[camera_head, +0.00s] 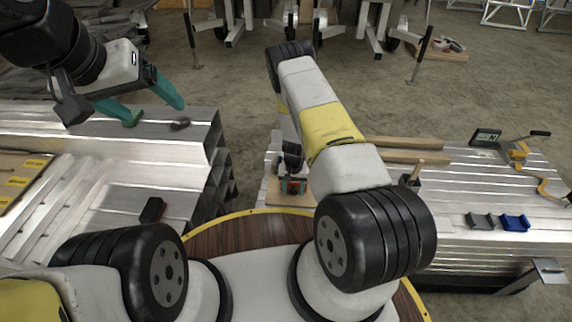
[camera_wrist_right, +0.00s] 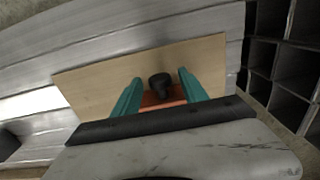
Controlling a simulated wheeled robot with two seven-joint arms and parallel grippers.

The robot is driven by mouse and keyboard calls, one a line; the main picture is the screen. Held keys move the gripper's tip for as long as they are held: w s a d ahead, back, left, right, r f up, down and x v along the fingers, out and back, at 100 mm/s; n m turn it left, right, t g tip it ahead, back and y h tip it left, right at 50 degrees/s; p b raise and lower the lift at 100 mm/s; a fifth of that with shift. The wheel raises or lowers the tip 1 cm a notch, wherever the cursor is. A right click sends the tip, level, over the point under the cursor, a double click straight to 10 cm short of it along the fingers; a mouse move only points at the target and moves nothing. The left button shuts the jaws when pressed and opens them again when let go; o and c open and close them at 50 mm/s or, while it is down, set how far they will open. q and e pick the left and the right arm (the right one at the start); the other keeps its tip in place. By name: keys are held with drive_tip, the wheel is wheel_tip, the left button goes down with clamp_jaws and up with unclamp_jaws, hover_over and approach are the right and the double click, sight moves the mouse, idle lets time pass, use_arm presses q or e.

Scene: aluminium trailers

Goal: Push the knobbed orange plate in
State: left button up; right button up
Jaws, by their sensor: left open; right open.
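The orange plate (camera_wrist_right: 152,99) with a black knob (camera_wrist_right: 160,84) shows in the right wrist view, partly hidden by my gripper. It is over a pale wooden board (camera_wrist_right: 95,85). My right gripper (camera_wrist_right: 159,77) is open, with its teal fingers on either side of the knob. I cannot tell whether they touch it. In the head view, the orange plate (camera_head: 291,187) is a small patch at the board's (camera_head: 289,200) back, mostly hidden by my right arm and gripper. My left gripper (camera_head: 158,112) is open and empty above the left stack of aluminium profiles.
A small dark object (camera_head: 180,124) lies on the left stack (camera_head: 160,145) near my left gripper; a black item (camera_head: 152,210) lies nearer. On the right table are wooden bars (camera_head: 400,157), a blue block (camera_head: 515,222), a grey block (camera_head: 480,221) and an orange tool (camera_head: 517,152).

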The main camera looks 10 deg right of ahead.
clamp_jaws()
idle(1.4)
